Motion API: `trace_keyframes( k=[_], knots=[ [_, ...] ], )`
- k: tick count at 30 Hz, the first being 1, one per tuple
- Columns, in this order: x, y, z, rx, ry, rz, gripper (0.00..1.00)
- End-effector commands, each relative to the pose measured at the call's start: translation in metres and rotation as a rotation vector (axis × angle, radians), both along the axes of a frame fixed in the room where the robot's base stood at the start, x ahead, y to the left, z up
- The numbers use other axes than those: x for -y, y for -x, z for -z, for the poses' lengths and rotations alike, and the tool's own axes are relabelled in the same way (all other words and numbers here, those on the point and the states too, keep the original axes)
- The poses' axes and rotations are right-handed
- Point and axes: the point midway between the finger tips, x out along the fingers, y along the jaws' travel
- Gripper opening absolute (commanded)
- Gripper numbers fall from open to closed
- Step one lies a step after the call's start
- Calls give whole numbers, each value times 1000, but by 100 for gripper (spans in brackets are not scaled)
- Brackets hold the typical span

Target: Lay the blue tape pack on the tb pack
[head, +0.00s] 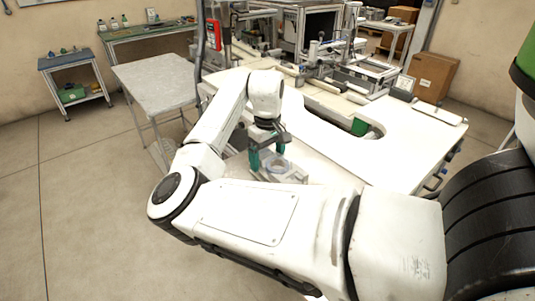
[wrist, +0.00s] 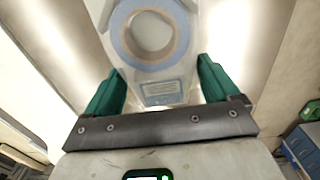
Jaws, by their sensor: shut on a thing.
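My gripper (head: 267,155) is low over the front part of the white bench, its green fingers pointing down. In the wrist view my gripper (wrist: 160,68) has its fingers on either side of the blue tape pack (wrist: 160,64), a clear flat pack with a blue-edged ring and a pale blue label, and is shut on it. In the head view a pale ring-shaped pack (head: 280,166) shows beside the fingers, partly hidden by them. I cannot make out the tb pack as a separate thing in either view.
The white bench (head: 405,150) has a curved cutout with a green bin (head: 360,127) in it. Fixtures and machinery (head: 365,70) stand along its back. A grey table (head: 155,82) stands to the left. Cardboard boxes (head: 434,75) are behind the bench.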

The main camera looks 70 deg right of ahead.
Motion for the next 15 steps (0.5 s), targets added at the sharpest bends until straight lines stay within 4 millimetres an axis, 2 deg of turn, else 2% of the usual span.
trace_keyframes(
  k=[9,10,13,15],
  knots=[
    [0,0,2,-1,0,0,52],
    [0,0,3,-1,0,-1,90],
    [0,0,2,0,0,0,99],
    [0,0,2,0,0,0,100]
  ],
)
